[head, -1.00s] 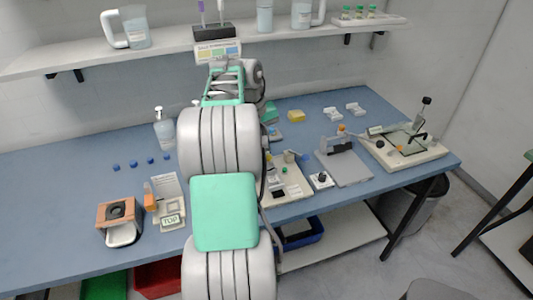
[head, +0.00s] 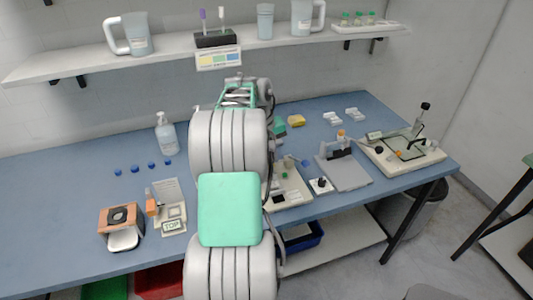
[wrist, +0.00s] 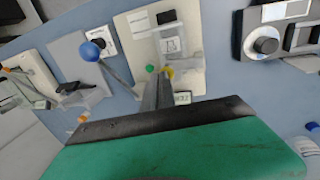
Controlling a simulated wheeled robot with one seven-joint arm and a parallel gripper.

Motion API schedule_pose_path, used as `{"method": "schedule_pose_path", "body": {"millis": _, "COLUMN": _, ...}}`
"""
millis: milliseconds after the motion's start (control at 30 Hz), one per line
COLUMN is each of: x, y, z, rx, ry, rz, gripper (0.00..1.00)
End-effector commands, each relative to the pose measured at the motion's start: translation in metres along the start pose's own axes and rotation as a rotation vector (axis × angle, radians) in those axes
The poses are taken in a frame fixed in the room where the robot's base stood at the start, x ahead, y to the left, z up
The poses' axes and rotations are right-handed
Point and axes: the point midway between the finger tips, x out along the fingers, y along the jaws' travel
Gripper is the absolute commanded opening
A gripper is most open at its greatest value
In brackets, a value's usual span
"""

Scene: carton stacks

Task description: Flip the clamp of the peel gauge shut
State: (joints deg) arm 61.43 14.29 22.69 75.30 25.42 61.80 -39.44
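The beige-based device in the middle of the bench, which I take for the peel gauge (head: 292,193), is partly hidden behind my arm in the head view. In the wrist view its beige base (wrist: 136,24) carries a dark window, a printed label and green and yellow spots. A grey lever with a blue ball knob (wrist: 90,50) slants out from it, raised off the base; the knob also shows in the head view (head: 305,162). My gripper (wrist: 159,74) points at the base, its dark fingers close together with nothing seen between them. The lever's lower end is near the fingers; contact cannot be told.
A grey plate with an orange-knobbed stand (head: 345,170) and a small black-knobbed box (head: 321,185) lie to the right. Farther right is a beige device with a glass plate (head: 403,150). An orange device (head: 120,225) stands left. A shelf (head: 180,45) runs above the bench.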

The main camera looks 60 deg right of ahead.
Motion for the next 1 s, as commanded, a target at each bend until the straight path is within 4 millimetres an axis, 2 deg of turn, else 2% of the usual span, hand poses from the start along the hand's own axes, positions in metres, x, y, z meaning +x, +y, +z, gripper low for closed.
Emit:
{"method": "schedule_pose_path", "body": {"millis": 133, "x": 0.001, "y": -0.001, "z": 0.001, "rx": -0.001, "ry": -0.003, "rz": 0.0, "gripper": 0.0}}
{"method": "schedule_pose_path", "body": {"millis": 400, "x": -0.008, "y": -0.013, "z": 0.0, "rx": -0.003, "ry": -0.002, "rz": 0.0, "gripper": 0.0}}
{"method": "schedule_pose_path", "body": {"millis": 567, "x": -0.013, "y": -0.013, "z": 0.0, "rx": -0.002, "ry": -0.002, "rz": 0.0, "gripper": 0.0}}
{"method": "schedule_pose_path", "body": {"millis": 667, "x": -0.029, "y": -0.011, "z": 0.0, "rx": -0.004, "ry": -0.001, "rz": 0.0, "gripper": 0.0}}
{"method": "schedule_pose_path", "body": {"millis": 800, "x": -0.062, "y": -0.006, "z": -0.001, "rx": -0.01, "ry": 0.0, "rz": 0.0, "gripper": 0.0}}
{"method": "schedule_pose_path", "body": {"millis": 867, "x": -0.067, "y": -0.005, "z": -0.003, "rx": -0.009, "ry": 0.005, "rz": 0.002, "gripper": 0.0}}
{"method": "schedule_pose_path", "body": {"millis": 1000, "x": -0.106, "y": 0.003, "z": -0.003, "rx": -0.01, "ry": 0.004, "rz": 0.001, "gripper": 0.0}}
